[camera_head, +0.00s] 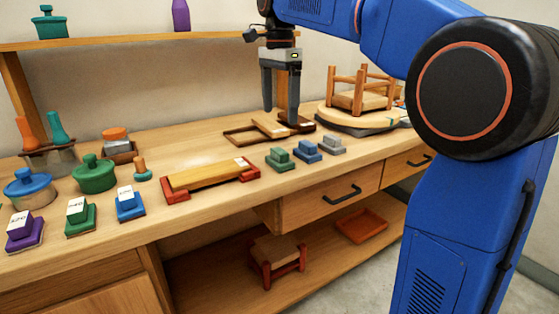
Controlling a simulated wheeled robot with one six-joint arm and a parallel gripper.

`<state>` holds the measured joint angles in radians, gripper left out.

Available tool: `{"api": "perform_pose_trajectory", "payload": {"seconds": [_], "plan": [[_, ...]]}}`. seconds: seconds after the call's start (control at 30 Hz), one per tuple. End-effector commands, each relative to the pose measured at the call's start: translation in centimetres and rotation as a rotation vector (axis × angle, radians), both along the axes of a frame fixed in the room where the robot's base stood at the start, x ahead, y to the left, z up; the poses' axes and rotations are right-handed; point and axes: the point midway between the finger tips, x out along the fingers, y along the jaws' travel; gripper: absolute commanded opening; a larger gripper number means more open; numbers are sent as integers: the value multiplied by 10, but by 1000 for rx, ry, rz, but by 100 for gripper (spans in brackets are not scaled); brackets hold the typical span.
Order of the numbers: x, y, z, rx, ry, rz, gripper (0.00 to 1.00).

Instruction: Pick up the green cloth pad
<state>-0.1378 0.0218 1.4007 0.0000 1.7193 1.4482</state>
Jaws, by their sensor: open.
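A small green stepped pad (279,158) lies on the bench near its front edge, left of a similar blue pad (306,152) and a grey pad (332,145). It looks like the green cloth pad, but its material is hard to tell. Another green block (80,221) with a white labelled top sits at the far left. My gripper (280,114) points down with its fingers apart and nothing between them. It hangs over the wooden tray (236,137), behind the green pad and apart from it.
A wooden strip on red supports (211,176) lies left of the green pad. A small stool frame (361,92) stands on a round board at the right. Lidded pots (94,176) and labelled blocks fill the left. A drawer (330,195) is below the front edge.

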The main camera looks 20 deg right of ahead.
Motion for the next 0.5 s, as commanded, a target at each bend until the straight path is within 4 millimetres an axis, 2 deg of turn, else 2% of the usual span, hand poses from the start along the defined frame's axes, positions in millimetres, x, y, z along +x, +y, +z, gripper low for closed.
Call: {"api": "perform_pose_trajectory", "payload": {"seconds": [0.3,0.5], "plan": [[-1,0,-57,-1,3,1,88],[-1,0,-79,0,1,1,88]]}}
